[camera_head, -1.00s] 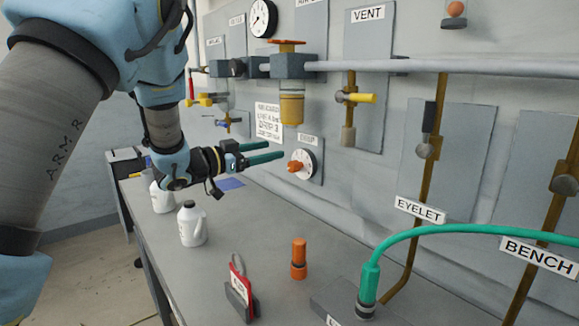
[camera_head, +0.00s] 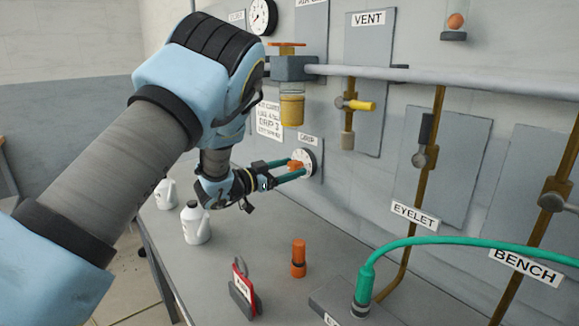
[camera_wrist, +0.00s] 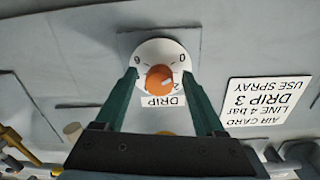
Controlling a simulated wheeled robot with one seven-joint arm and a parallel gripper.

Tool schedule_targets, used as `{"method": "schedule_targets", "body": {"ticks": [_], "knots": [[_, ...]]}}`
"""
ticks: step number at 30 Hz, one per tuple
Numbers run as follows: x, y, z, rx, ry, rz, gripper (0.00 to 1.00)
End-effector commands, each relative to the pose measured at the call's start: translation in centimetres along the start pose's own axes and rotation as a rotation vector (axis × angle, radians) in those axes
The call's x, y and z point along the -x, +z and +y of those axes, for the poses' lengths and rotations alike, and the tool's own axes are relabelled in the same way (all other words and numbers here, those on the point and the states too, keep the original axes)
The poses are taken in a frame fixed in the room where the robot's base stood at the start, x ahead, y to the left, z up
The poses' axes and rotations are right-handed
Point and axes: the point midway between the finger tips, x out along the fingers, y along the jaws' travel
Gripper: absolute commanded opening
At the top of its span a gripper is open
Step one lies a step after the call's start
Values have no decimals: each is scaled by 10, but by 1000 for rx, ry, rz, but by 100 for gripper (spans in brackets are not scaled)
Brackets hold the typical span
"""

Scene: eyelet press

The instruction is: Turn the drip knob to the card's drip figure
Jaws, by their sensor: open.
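My gripper (camera_wrist: 160,76) is open, with one green finger on each side of the knob and a gap on both sides. In the head view my gripper (camera_head: 297,172) reaches the dial. The fingers hide part of the dial's figures. The white air card (camera_wrist: 266,105) appears upside down in the wrist view and reads DRIP 3; it also hangs left of the dial (camera_head: 270,122).
An amber filter bowl (camera_head: 291,108) hangs above the dial under a grey pipe (camera_head: 430,78). White bottles (camera_head: 195,224), an orange cylinder (camera_head: 299,257) and a red-tagged item (camera_head: 242,284) stand on the bench below. A green hose (camera_head: 450,241) arches at right.

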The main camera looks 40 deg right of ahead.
Motion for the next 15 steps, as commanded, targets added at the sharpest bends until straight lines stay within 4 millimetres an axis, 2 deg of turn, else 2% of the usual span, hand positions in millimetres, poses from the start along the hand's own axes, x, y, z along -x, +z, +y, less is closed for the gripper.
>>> {"method": "schedule_targets", "body": {"ticks": [5, 15], "knots": [[0, 0, 0, 0, 0, 0, 71], [0, 0, 0, 0, 0, 0, 33]]}}
